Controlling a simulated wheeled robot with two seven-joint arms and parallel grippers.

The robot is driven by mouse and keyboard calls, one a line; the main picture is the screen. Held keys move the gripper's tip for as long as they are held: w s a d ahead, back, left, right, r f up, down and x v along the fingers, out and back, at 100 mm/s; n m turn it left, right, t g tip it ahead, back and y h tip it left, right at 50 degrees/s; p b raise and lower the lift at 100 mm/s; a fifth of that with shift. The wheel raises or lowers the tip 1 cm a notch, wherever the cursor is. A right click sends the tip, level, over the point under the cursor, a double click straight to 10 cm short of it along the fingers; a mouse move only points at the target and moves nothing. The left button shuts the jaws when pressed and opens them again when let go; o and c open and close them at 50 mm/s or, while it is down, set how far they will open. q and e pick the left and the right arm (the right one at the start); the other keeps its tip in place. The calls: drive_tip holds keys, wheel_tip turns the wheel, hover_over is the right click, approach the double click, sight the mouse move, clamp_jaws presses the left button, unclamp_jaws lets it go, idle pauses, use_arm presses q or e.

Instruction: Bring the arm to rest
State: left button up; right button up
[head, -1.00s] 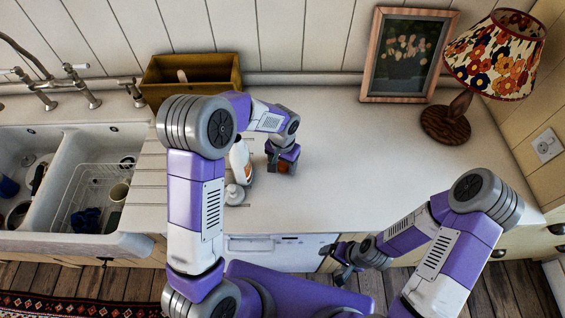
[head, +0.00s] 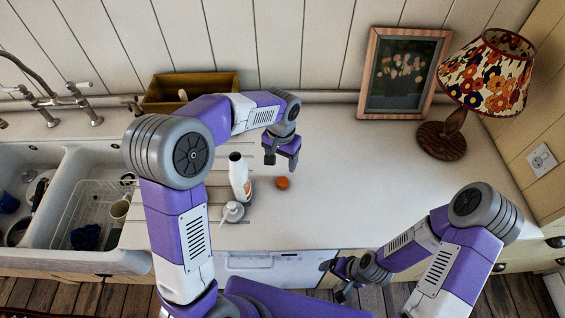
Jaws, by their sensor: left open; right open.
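My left arm reaches over the counter from the left. My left gripper (head: 281,161) is open and empty, fingers pointing down above the counter, behind a small orange round thing (head: 282,183) and apart from it. The orange thing lies on the white counter (head: 370,200), right of a white bottle (head: 239,178). My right gripper (head: 334,280) is open and empty, low in front of the counter's front edge. My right arm is folded at the lower right.
A pump dispenser (head: 232,211) stands in front of the bottle. A wooden box (head: 205,92) is at the back, partly behind my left arm. A framed picture (head: 402,74) and a lamp (head: 488,75) stand at the back right. A sink (head: 70,200) is at left. The middle counter is clear.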

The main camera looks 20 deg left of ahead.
use_arm(q)
drive_tip(key=shift+r, duration=0.25)
drive_tip(key=shift+r, duration=0.1)
